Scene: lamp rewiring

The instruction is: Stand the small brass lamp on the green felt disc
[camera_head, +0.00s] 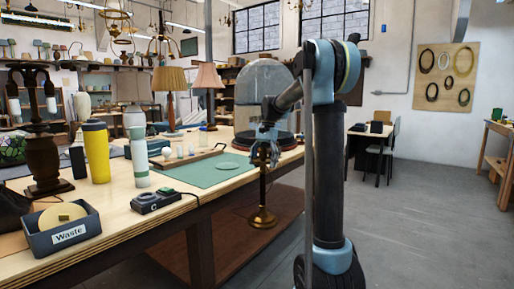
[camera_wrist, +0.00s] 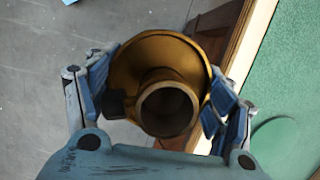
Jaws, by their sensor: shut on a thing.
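The small brass lamp (camera_head: 262,217) hangs upright from my gripper (camera_head: 263,153), in front of the workbench's near edge. Its round base is below the level of the bench top. In the wrist view I look down on the lamp's open brass top (camera_wrist: 167,105), with the blue fingers of my gripper (camera_wrist: 160,92) shut on it from both sides. The green felt disc (camera_head: 229,166) lies on the green mat (camera_head: 200,176), left of the lamp. In the wrist view the disc (camera_wrist: 284,146) is at the lower right, apart from the lamp and partly cut off.
The bench edge (camera_wrist: 252,38) runs close beside the lamp. A glass dome (camera_head: 264,88) stands behind my gripper. A wooden rack (camera_head: 188,157) with bulbs borders the mat. A green-white bottle (camera_head: 137,150), a switch box (camera_head: 158,200) and a waste bin (camera_head: 68,238) stand further left.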

